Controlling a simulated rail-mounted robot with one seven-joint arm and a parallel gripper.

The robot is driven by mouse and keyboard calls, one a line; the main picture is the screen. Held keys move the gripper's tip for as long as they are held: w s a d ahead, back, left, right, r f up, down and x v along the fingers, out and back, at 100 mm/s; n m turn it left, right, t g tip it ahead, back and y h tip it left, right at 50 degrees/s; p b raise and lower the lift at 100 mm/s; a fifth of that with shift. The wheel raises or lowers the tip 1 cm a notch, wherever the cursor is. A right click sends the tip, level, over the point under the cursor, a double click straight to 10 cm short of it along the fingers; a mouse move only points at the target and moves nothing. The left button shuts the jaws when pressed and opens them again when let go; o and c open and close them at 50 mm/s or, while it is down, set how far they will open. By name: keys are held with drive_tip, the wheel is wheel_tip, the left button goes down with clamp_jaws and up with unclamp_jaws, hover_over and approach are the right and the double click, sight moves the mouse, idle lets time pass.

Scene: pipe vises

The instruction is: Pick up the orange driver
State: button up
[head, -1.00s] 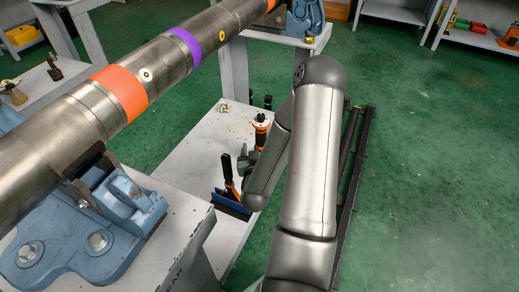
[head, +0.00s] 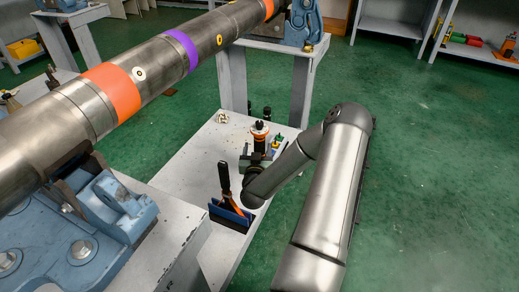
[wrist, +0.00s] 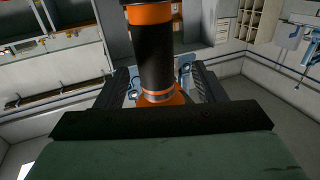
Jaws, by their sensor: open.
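The orange driver (head: 259,138), with orange bands and a black grip, stands upright on the grey bench between the vises. In the wrist view the driver (wrist: 156,55) rises between the two dark fingers, one on each side of it. My gripper (head: 255,163) is low at the driver, partly hidden by my wrist. In the wrist view my gripper (wrist: 161,75) is open, with visible gaps beside the driver. The driver's lower end is hidden in the head view.
A black-handled tool with orange parts (head: 226,184) stands in a blue holder (head: 231,216) in front. Small items, one yellow and green (head: 278,142), stand behind. A banded pipe (head: 150,75) rests in blue vises at left. Green floor (head: 430,170) is clear at right.

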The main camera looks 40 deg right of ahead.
drive_tip(key=b+x, duration=0.2)
drive_tip(key=x, duration=0.3)
drive_tip(key=shift+w+d+r, duration=0.1)
drive_tip(key=shift+d+r, duration=0.05)
drive_tip(key=shift+d, duration=0.25)
drive_tip(key=shift+r, duration=0.1)
drive_tip(key=c, duration=1.4)
